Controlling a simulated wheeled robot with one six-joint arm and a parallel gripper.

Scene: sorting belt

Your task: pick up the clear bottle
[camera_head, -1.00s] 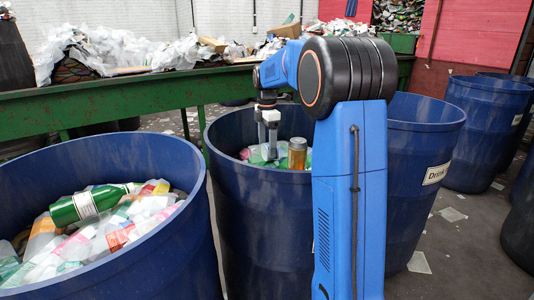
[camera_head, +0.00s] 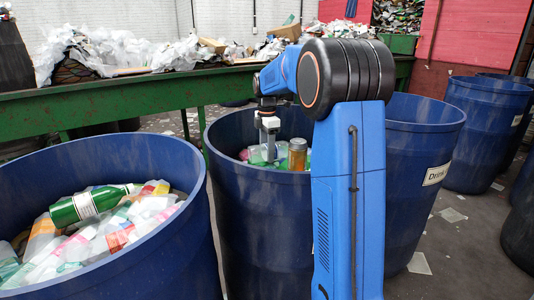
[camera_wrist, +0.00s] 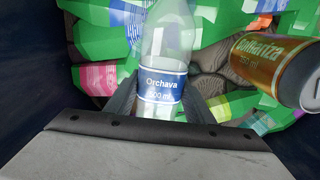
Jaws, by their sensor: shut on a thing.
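The clear bottle (camera_wrist: 168,45) has a blue label reading "Orchava 500 ml". In the wrist view it lies between the two dark fingers of my gripper (camera_wrist: 162,103), which are shut on it around the label and lower end. In the head view my gripper (camera_head: 269,150) reaches down into the middle blue barrel (camera_head: 262,225). The bottle is hard to make out there among pale shapes by the fingers. The bottle's top runs out of the wrist view.
A gold can (camera_wrist: 277,66) lies right of the bottle in the wrist view; it also shows upright-looking in the head view (camera_head: 297,154). Green bottles (camera_wrist: 98,45) lie beneath. The barrel wall surrounds my gripper. A left barrel (camera_head: 110,153) holds mixed bottles.

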